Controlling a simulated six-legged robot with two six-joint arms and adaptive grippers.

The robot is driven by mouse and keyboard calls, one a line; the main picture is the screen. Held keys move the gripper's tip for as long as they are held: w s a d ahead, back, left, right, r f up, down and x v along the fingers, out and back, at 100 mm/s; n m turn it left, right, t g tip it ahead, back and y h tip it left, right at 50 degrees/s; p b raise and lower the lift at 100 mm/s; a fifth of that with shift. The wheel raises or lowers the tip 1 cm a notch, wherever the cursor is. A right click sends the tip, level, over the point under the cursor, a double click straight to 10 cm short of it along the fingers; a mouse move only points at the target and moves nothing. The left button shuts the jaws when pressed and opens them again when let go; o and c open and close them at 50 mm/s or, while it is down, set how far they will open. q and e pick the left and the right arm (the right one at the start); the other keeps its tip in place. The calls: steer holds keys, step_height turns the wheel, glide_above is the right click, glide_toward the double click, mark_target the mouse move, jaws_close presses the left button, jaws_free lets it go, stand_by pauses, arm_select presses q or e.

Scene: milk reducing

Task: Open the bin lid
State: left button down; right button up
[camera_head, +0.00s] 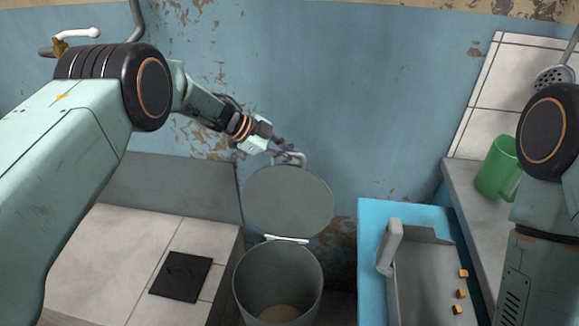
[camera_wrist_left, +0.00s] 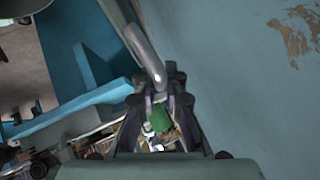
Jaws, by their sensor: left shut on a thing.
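The bin (camera_head: 278,285) is a grey round container standing between the tiled block and the blue unit. Its round lid (camera_head: 288,202) is raised upright at the back, leaning toward the wall, and the bin's inside shows. A metal handle (camera_head: 290,157) is at the lid's top edge. My left gripper (camera_head: 283,150) is at this handle and shut on it. In the left wrist view the curved handle (camera_wrist_left: 145,52) runs down between the fingers of the gripper (camera_wrist_left: 158,85). My right arm shows at the right edge, but its gripper is out of view.
A blue unit (camera_head: 374,215) with a grey tray (camera_head: 430,285) and several small orange cubes stands right of the bin. A green mug (camera_head: 497,168) is on the counter. A tiled block (camera_head: 118,250) with a dark square plate (camera_head: 181,277) is at left. The wall is close behind the lid.

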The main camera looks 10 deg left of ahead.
arm_select(q)
steer(key=shift+w+f+b, duration=0.2)
steer(key=shift+w+b, duration=0.4)
steer(key=shift+w, duration=0.4)
steer(key=c, duration=1.4)
jaws_free()
steer(key=v, duration=1.2)
